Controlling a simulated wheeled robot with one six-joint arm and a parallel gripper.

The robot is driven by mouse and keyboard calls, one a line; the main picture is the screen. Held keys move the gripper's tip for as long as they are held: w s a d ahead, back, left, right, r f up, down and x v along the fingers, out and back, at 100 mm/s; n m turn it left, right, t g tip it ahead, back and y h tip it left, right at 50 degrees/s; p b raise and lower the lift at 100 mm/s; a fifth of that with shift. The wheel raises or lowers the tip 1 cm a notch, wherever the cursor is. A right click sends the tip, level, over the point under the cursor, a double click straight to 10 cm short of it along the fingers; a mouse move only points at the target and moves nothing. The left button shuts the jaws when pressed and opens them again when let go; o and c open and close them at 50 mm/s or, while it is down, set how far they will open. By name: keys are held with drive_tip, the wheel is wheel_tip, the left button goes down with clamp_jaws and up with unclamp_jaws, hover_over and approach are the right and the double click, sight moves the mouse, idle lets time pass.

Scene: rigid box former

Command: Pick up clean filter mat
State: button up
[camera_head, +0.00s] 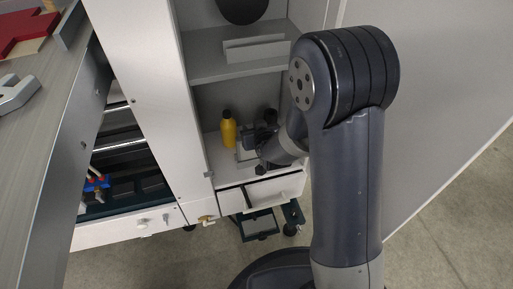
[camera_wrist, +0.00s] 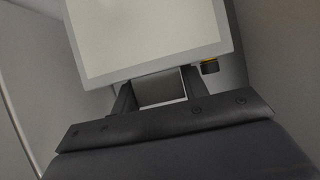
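The clean filter mat looks like a pale cream panel in a light grey frame. In the wrist view the filter mat (camera_wrist: 150,35) fills the upper middle, slightly tilted. My gripper (camera_wrist: 158,88) is just below its lower edge, with its two dark fingers spread apart and their tips hidden by the frame. A pale patch shows between the fingers; I cannot tell whether it is part of the mat or background. In the head view my gripper (camera_head: 257,138) is inside the cabinet's lower compartment, over a small pale panel (camera_head: 246,154), probably the mat, partly hidden.
A yellow bottle (camera_head: 228,130) with a dark cap stands close left of my gripper. The cabinet shelf (camera_head: 235,65) is above it. An open white drawer (camera_head: 275,188) juts out below. The grey workbench (camera_head: 55,130) is at left, and a large grey panel (camera_head: 440,95) at right.

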drive_tip(key=c, duration=0.8)
